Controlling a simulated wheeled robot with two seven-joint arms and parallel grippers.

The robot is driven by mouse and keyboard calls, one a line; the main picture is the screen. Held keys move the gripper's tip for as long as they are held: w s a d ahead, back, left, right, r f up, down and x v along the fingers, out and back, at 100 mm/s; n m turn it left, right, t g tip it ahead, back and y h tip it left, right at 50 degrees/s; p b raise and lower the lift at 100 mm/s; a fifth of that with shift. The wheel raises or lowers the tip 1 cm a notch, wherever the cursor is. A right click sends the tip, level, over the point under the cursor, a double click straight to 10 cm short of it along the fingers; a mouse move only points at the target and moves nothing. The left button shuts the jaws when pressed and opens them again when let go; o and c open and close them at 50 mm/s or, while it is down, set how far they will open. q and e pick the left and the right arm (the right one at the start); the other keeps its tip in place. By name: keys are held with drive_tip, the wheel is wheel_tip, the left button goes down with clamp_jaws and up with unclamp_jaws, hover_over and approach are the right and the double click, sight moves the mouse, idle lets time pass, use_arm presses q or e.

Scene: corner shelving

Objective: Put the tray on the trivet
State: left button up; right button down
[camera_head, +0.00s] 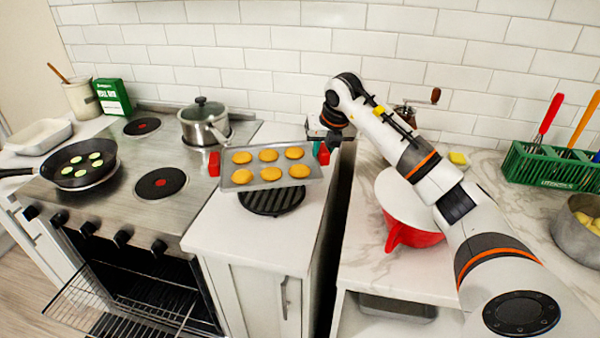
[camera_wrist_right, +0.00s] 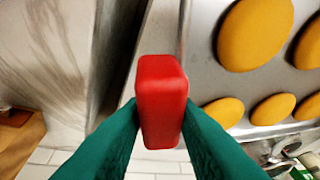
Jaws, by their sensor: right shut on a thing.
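The grey metal tray (camera_head: 240,180) carries several yellow-orange round buns and has a red handle at each end. In the head view it is over the back part of the black round trivet (camera_head: 272,201), whose front part shows on the white counter. It seems raised above the trivet, but its height is hard to tell. My right gripper (camera_head: 321,150) is at the tray's right end. In the right wrist view its teal fingers are shut on the red handle (camera_wrist_right: 161,100). My left gripper is not in view.
Left is the stove (camera_head: 120,205) with a frying pan (camera_head: 85,176) and lidded pot (camera_head: 205,128); its oven is open. A dark gap (camera_head: 333,215) separates the counters. The counter before the trivet is clear.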

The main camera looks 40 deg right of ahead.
wheel_tip(320, 180, down, 3)
drive_tip(key=shift+s+f, duration=0.1)
drive_tip(key=shift+s, duration=0.05)
wheel_tip(320, 180, down, 4)
drive_tip(key=shift+r+p, duration=0.2)
drive_tip(key=shift+p, duration=0.3)
drive_tip(key=shift+f, duration=0.2)
drive_tip(key=c, duration=1.1)
unclamp_jaws()
drive_tip(key=shift+c, duration=0.2)
